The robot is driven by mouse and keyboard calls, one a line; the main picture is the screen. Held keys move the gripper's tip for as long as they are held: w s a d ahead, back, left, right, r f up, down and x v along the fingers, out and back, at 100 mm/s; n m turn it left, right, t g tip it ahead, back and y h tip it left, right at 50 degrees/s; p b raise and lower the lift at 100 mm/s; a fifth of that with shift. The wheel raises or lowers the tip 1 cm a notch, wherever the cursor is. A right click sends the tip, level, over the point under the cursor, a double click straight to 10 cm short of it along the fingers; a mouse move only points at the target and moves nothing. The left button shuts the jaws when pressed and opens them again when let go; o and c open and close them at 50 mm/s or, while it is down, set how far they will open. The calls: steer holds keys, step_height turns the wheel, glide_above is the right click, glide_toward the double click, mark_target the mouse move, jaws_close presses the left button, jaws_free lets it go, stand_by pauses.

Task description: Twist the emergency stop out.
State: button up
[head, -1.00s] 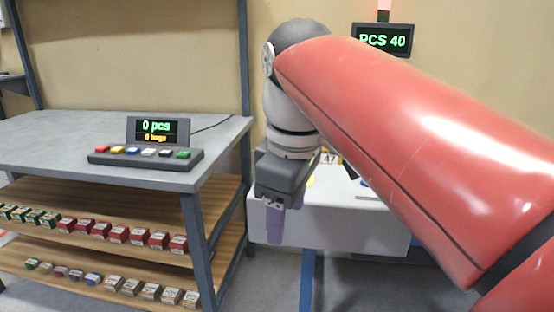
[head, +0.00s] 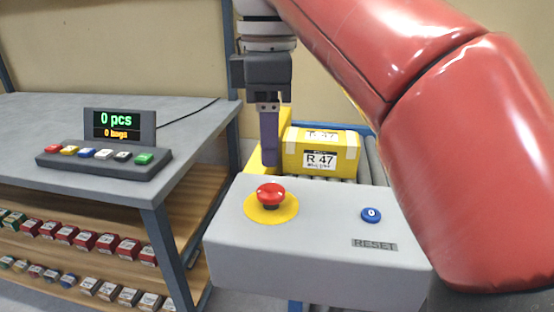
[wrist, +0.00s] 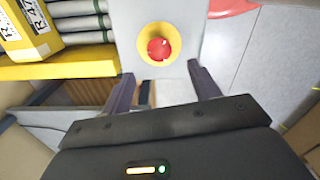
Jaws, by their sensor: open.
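The emergency stop (head: 270,196) is a red mushroom button on a yellow disc (head: 283,211), on top of a grey control box (head: 310,262). My gripper (head: 269,163) points down behind the button in the head view, with its fingers above the level of the box top. In the wrist view the red button (wrist: 159,49) lies ahead of and between the two open fingertips of my gripper (wrist: 160,72). The fingers are apart and empty, and do not touch the button.
A blue reset button (head: 371,215) sits right of the stop, above a RESET label (head: 374,244). A yellow box marked R 47 (head: 318,148) lies on the rollers behind. At left, a workbench (head: 60,120) carries a counter display (head: 120,126) and coloured buttons.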

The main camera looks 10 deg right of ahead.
mark_target(271, 187)
steer(key=shift+w+f, duration=0.15)
steer(key=shift+f, duration=0.2)
step_height(271, 187, down, 7)
steer(key=shift+b, duration=0.9)
steer(key=c, duration=1)
